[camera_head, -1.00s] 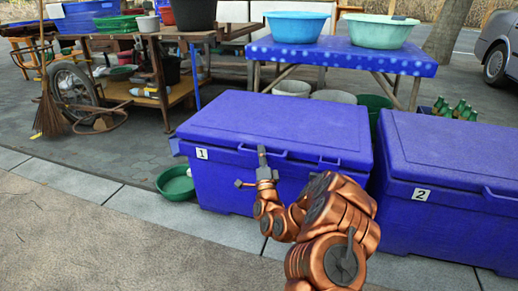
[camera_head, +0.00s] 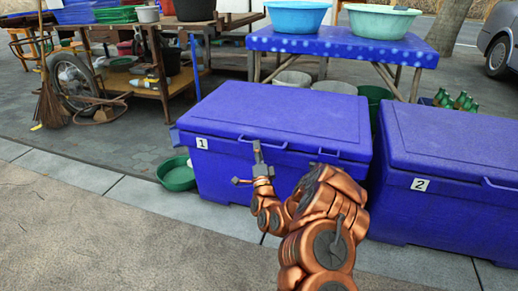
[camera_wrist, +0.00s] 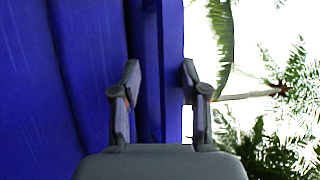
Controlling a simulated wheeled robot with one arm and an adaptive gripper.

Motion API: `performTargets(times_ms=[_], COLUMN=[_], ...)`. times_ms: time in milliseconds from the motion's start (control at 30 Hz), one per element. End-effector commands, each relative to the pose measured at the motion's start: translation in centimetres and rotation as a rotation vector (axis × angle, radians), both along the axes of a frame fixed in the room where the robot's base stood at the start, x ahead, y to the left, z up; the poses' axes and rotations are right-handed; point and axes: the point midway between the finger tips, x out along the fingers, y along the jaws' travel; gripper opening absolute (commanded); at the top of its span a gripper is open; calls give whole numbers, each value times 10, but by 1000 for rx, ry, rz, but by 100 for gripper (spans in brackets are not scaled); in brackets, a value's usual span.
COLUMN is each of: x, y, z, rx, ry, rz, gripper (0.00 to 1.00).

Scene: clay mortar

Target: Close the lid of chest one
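Chest one (camera_head: 225,185) is a blue box with a white label "1" on its front. Its blue lid (camera_head: 280,110) lies flat across the top, and no gap shows in the head view. My gripper (camera_head: 248,166) is in front of the chest's front face, just below the lid's front rim. In the wrist view my gripper (camera_wrist: 161,75) has its two fingers apart. A blue rim or handle (camera_wrist: 171,55) runs between and behind them. I cannot tell whether a finger touches it.
Chest two (camera_head: 430,215), also blue with its lid down, stands close on the right. A green basin (camera_head: 177,175) sits on the ground to the left. A blue-covered table (camera_head: 340,50) with basins stands behind. Pavement in front is clear.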

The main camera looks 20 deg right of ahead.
Motion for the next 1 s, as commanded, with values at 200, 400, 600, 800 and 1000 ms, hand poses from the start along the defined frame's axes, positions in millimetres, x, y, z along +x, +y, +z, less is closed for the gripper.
performTargets(times_ms=[200, 400, 600, 800, 1000], x=[0, 0, -4, -20, -41], y=[-6, -6, -4, -2, 1], z=[2, 4, 3, -5, -15], rx=[0, 1, 0, 0, 0], ry=[-4, -9, -9, -7, -7], rz=[-11, -12, -11, -10, -12], gripper=[45, 45, 45, 45, 45])
